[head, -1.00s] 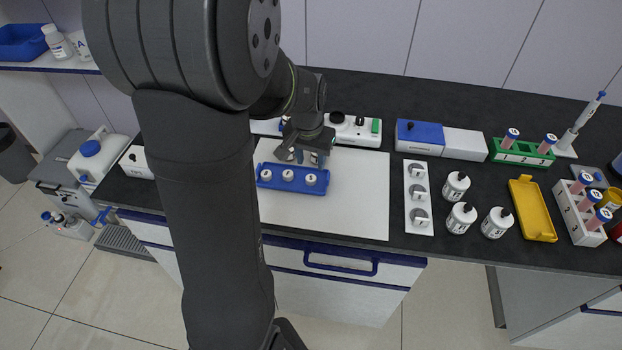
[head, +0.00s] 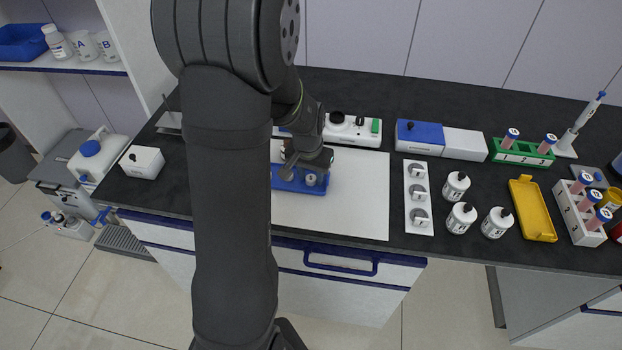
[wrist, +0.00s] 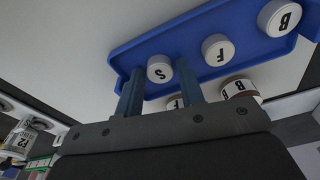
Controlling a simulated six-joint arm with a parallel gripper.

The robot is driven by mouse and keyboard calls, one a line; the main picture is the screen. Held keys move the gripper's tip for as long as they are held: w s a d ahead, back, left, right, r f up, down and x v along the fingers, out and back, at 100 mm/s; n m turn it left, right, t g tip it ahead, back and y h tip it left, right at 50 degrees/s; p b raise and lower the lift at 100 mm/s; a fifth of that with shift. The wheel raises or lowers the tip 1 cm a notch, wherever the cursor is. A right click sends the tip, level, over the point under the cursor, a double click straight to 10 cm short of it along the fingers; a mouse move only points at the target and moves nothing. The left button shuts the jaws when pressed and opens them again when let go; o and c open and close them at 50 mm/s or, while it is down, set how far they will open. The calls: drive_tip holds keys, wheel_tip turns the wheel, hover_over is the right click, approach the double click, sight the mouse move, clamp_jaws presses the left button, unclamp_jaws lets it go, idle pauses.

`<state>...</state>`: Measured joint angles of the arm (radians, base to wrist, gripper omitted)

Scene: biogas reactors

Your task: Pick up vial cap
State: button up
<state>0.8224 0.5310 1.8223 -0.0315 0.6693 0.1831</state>
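White lettered caps sit in a blue tray (head: 320,187) on the white mat. In the wrist view the tray (wrist: 117,62) holds cap S (wrist: 160,68), cap F (wrist: 217,50) and cap B (wrist: 281,18) in a row. My gripper (wrist: 159,78) is open, with its two fingers on either side of cap S and visible space between them. I cannot tell how far down along the cap the fingertips are. In the head view my gripper (head: 304,166) is over the tray; one cap (head: 310,179) shows and my arm hides the others.
White lettered containers (wrist: 240,89) stand close behind the tray. A white device (head: 352,130) is behind the mat. A white rack (head: 418,200) and several white bottles (head: 462,217) stand to the right. The mat's right part is clear.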

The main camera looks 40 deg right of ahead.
drive_tip(key=c, duration=0.5)
drive_tip(key=shift+r, duration=0.15)
